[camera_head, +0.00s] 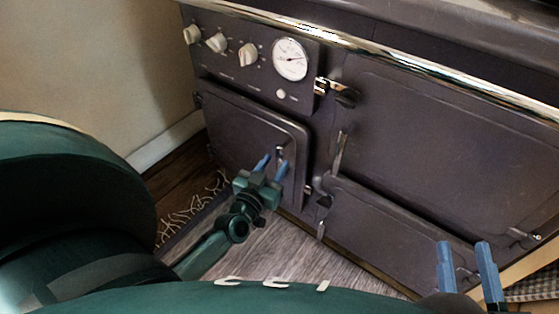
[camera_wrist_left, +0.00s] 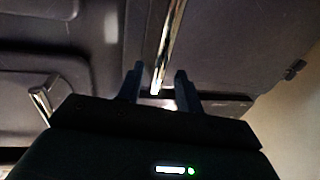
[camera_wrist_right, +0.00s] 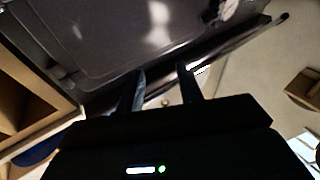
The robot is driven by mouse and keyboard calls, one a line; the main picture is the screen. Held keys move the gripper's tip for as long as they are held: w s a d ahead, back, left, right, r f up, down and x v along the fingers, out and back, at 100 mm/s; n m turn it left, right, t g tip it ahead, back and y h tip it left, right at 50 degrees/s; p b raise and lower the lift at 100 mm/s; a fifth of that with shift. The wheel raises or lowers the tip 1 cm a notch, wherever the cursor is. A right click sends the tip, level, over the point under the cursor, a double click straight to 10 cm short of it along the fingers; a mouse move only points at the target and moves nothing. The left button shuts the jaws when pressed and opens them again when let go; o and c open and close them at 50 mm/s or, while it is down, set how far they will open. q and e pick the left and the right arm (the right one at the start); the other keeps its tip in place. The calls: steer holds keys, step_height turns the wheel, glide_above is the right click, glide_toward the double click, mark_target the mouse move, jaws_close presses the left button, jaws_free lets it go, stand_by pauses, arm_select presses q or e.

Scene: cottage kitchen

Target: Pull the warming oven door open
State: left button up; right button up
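The dark range cooker has several doors. A small lower-left door (camera_head: 240,128) sits below the dial panel and looks closed; which door is the warming oven is not marked. My left gripper (camera_head: 272,166) is in front of this door, by its small upright chrome handle (camera_head: 280,153). In the left wrist view a chrome handle bar (camera_wrist_left: 170,40) ends between the spread fingers (camera_wrist_left: 159,74), with gaps visible; contact cannot be told. My right gripper (camera_head: 466,256) is open and empty at the lower right, in front of the cooker. Its spread fingers also show in the right wrist view (camera_wrist_right: 162,76).
A large upper-right door (camera_head: 440,140) and a lower-right door (camera_head: 380,235) look closed. A chrome rail (camera_head: 400,68) runs along the cooker's top front. The cream wall (camera_head: 90,60) is close at the left. Grey floor (camera_head: 290,250) shows below.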

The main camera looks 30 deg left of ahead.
mark_target(278, 160)
arm_select(q)
steer(key=shift+w+a+b, duration=0.2)
steer(key=shift+w+b, duration=0.15)
steer(key=shift+w, duration=1.45)
steer(key=shift+c, duration=0.6)
jaws_close()
